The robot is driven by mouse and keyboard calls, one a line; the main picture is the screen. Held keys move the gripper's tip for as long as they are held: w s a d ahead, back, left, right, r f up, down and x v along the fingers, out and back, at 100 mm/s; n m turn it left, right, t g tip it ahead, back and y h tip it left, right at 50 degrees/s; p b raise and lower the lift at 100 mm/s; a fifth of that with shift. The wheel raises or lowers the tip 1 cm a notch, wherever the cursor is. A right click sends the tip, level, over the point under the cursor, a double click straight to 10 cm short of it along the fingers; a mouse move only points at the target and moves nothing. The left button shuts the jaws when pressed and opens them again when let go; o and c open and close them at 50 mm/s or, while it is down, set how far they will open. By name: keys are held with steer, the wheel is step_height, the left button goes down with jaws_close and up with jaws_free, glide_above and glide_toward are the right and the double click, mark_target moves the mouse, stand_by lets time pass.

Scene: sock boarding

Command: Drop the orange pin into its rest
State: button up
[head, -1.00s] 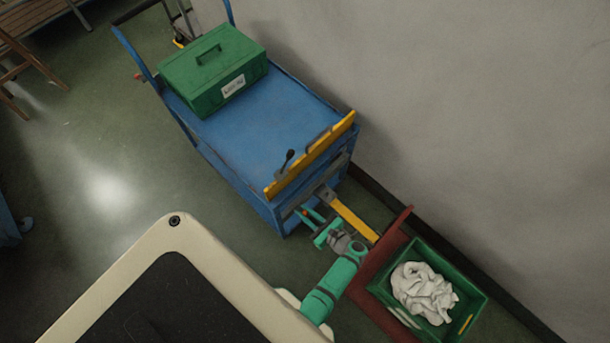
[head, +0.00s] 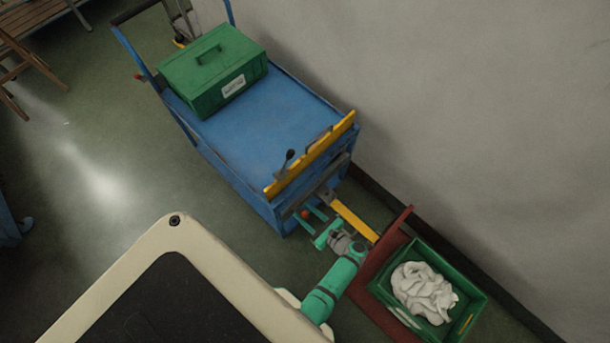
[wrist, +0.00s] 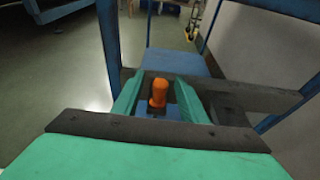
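The orange pin (wrist: 159,92) stands upright between my gripper's two green fingers in the wrist view. It shows as a small orange spot (head: 304,214) in the head view, at the near end of the blue cart. My gripper (head: 309,217) is open, with a finger on each side of the pin and gaps between. Below the pin is a blue surface (wrist: 174,111). The pin's lower end and the rest itself are mostly hidden, so I cannot tell how deep it sits.
The blue cart (head: 250,130) carries a green lidded box (head: 190,85) and a yellow bar (head: 310,155) along its near edge. A yellow sock board (head: 354,220) lies beside my gripper. A green crate (head: 478,292) holds white cloth. The grey wall is close on the right.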

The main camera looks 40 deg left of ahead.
steer(key=v, duration=1)
steer(key=shift+d, duration=0.35)
steer(key=s+d+f+n+t+h, duration=0.2)
steer(key=s+d+f+n+h, duration=0.15)
steer(key=s+f+h, duration=0.45)
steer(key=s+d+r+n+t+h, duration=0.3)
steer(key=s+d+r+n+h, duration=0.1)
steer(key=s+d+r, duration=0.25)
steer(key=d+r+n+t+h, duration=0.1)
steer(key=r+n+t, duration=0.3)
steer(key=r, duration=1.4)
steer(key=d+r+n+t+h, duration=0.1)
steer(key=r+n+t, duration=0.4)
steer(key=r, duration=1.4)
steer(key=shift+s+d+r+n+h, duration=0.25)
steer(key=shift+d+n, duration=0.4)
steer(key=shift+n, duration=0.6)
steer(key=shift+w, duration=0.1)
steer(key=shift+c, duration=0.6)
